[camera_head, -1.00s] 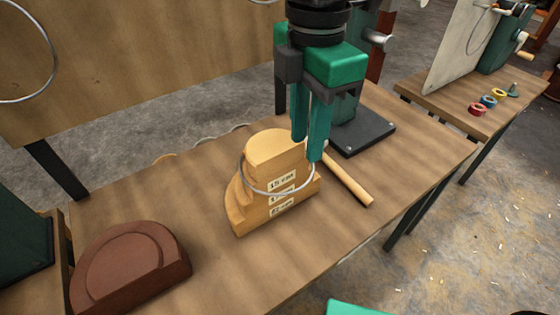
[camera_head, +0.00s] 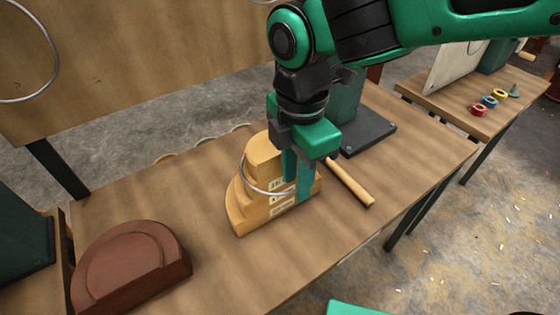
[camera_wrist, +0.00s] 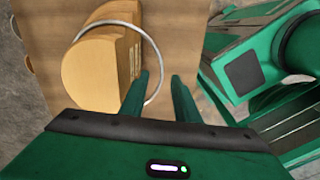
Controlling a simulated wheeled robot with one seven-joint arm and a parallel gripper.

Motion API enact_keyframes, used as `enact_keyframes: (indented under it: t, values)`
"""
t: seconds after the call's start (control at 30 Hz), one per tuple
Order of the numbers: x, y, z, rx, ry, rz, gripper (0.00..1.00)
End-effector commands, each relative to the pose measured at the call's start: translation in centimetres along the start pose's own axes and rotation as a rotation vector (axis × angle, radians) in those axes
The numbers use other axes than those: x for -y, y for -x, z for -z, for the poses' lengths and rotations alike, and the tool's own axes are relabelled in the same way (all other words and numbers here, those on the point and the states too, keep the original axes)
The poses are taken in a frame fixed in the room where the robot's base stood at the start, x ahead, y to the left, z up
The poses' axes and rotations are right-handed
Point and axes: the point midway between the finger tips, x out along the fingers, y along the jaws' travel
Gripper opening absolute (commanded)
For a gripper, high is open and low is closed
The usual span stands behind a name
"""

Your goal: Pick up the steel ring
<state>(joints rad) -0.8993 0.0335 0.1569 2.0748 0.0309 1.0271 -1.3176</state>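The steel ring (camera_head: 262,191) is a thin silver hoop around a stepped, light wooden block (camera_head: 258,209) with paper size labels. It also shows in the wrist view (camera_wrist: 152,44), looped about the block's upper part. My gripper (camera_head: 297,186) is down at the block's right side. Part of the ring and the labels are hidden behind the fingers.
A wooden stick (camera_head: 350,183) lies right of the block, by a dark metal base (camera_head: 366,138). A red-brown rounded block (camera_head: 130,265) sits at the left. The bench (camera_head: 205,190) between is clear. Coloured rings (camera_head: 489,102) lie on another bench.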

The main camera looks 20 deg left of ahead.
Motion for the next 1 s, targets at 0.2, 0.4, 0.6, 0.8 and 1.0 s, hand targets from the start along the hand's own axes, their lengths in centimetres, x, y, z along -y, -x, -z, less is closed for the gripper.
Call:
enact_keyframes:
  t: [0.2,0.4,0.6,0.8,1.0]
  values:
    - [0.01,-0.30,-0.02,0.000,-0.001,0.000,0.28]
    - [0.01,-0.31,-0.03,0.000,-0.001,0.000,0.28]
    - [0.02,-0.50,-0.04,0.000,-0.001,0.000,0.28]
    - [0.02,-0.74,-0.04,0.000,-0.001,0.000,0.28]
    - [0.02,-0.78,-0.04,0.000,-0.001,0.000,0.28]
